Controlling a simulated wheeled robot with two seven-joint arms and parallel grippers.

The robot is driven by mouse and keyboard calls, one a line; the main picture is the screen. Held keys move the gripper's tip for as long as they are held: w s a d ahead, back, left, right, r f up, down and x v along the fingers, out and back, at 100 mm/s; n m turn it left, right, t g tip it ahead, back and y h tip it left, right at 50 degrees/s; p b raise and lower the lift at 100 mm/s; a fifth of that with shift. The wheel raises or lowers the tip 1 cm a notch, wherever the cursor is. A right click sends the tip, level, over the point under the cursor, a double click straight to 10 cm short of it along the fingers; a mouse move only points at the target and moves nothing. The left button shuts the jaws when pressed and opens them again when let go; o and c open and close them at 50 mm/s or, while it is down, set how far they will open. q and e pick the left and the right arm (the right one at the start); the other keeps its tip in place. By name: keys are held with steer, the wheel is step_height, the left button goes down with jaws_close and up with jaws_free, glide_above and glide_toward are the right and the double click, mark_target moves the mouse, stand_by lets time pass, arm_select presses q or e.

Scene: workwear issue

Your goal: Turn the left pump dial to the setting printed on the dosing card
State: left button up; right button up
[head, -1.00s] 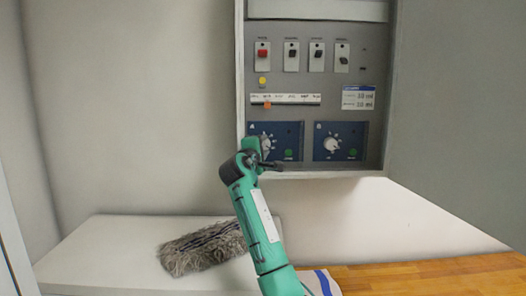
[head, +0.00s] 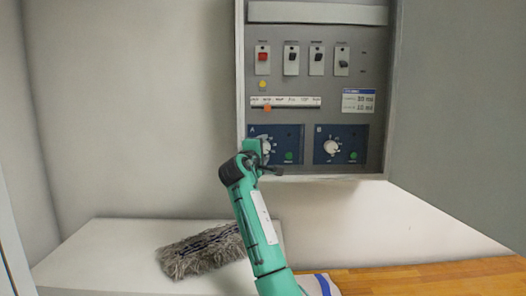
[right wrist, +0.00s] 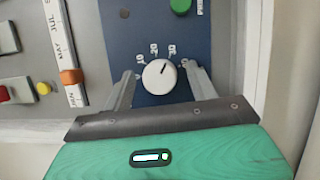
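The left pump dial (head: 267,146), on the blue panel marked A, is partly hidden by my right gripper (head: 260,160) in the head view. In the right wrist view the white round dial (right wrist: 159,77) shows whole, its dark pointer line aimed up and slightly right among printed numbers. My right gripper's fingers stand on either side of the dial with narrow gaps, open. The dosing card (head: 358,101), white with a blue header, is at the cabinet's right; its two lines end in "ml", but the figures are too small to read surely. My left gripper is not in view.
The panel B dial (head: 331,147) is just right. Above are several switches (head: 291,59), one red, and a month strip (head: 286,101) with an orange slider. The cabinet's side wall is close. A grey mop head (head: 200,252) lies on the white surface below.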

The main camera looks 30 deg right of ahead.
steer(key=b+v, duration=0.5)
steer(key=v, duration=0.9)
steer(key=shift+w, duration=0.1)
